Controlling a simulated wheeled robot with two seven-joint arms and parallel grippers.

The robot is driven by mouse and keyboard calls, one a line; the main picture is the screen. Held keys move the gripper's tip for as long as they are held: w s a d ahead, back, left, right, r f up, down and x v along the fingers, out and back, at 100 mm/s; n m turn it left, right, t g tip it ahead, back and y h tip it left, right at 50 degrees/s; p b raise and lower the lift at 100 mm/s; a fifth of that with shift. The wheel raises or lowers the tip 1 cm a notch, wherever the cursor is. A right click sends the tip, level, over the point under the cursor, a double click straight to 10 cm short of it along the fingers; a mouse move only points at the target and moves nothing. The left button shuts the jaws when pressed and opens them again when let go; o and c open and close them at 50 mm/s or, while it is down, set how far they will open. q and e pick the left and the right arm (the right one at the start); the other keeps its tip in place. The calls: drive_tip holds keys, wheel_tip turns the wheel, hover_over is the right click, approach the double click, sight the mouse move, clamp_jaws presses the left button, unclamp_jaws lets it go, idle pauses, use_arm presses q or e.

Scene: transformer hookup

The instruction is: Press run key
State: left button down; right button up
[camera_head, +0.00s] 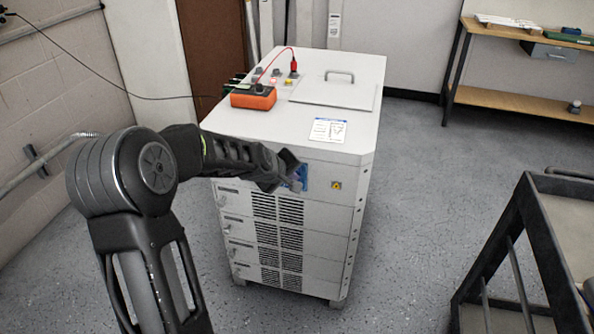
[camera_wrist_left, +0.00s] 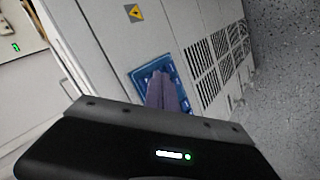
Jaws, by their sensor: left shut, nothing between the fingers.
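The white cabinet (camera_head: 330,200) stands ahead, and a small blue key panel (camera_head: 304,173) is on its front face. My left gripper (camera_head: 294,186) is shut and empty, with its fingertips right in front of this panel. In the left wrist view the shut fingers (camera_wrist_left: 168,97) overlap the middle of the blue panel (camera_wrist_left: 151,68) and hide part of its keys. The run key cannot be singled out. I cannot tell whether the fingertips touch the panel. My right gripper is not in view.
An orange meter (camera_head: 254,97) with a red lead lies on the cabinet top. A yellow warning label (camera_head: 336,185) is right of the panel. A dark cart (camera_head: 545,220) stands at the right, and a wooden shelf (camera_head: 520,101) at the back. The floor between cabinet and cart is clear.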

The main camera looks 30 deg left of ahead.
use_arm(q)
drive_tip(key=s+b, duration=0.1)
drive_tip(key=s+d+b, duration=0.1)
drive_tip(key=s, duration=0.1)
drive_tip(key=s+b, duration=0.1)
drive_tip(key=shift+s+d, duration=0.35)
idle(0.8)
